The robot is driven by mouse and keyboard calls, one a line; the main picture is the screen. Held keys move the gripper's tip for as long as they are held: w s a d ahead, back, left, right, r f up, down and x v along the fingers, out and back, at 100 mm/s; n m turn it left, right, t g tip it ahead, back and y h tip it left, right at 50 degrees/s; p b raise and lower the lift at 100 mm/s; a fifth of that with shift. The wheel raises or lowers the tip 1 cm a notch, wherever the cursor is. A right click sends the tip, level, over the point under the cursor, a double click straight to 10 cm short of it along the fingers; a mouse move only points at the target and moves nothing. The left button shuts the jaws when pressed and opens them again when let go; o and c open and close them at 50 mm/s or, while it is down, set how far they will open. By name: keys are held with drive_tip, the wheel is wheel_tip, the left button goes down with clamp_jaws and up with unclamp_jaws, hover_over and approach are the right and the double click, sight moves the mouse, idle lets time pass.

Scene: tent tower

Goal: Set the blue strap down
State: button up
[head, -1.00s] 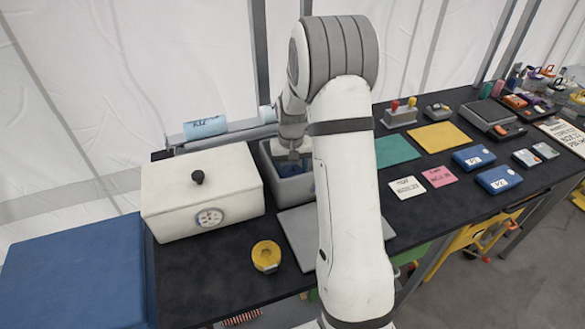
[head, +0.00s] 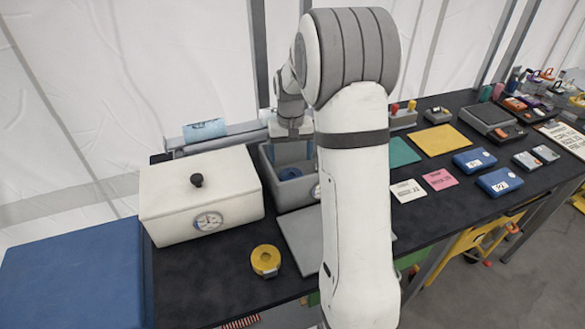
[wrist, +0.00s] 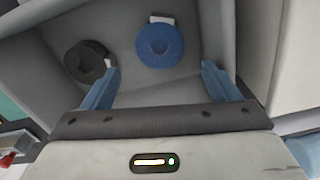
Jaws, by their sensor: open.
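The blue strap (wrist: 160,46) is a rolled coil with a white tag. It lies on the floor of an open grey bin, and it also shows in the head view (head: 291,173). The grey bin (head: 297,195) stands on the dark table beside the white box. My gripper (wrist: 163,85) is open and empty, its two blue fingers spread above the bin's inside. The blue strap lies beyond the fingertips, apart from them. My arm hides part of the bin's right side in the head view.
A dark rolled strap (wrist: 85,62) with a white tag lies left of the blue one in the bin. A white lidded box (head: 200,195) with a dial stands left of the bin. A yellow tape roll (head: 265,260) and a grey plate (head: 300,235) lie in front.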

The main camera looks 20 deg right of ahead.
sight(291, 174)
drive_tip(key=s+a+r+n+t, duration=0.1)
drive_tip(key=s+a+r, duration=0.5)
drive_tip(key=s+r, duration=0.55)
drive_tip(key=s+a+f+n+t, duration=0.1)
drive_tip(key=s+a+f+t, duration=0.1)
drive_tip(key=s, duration=1.3)
drive_tip(key=shift+s+a, duration=0.15)
drive_tip(key=shift+a, duration=0.4)
drive_tip(key=shift+c, duration=0.2)
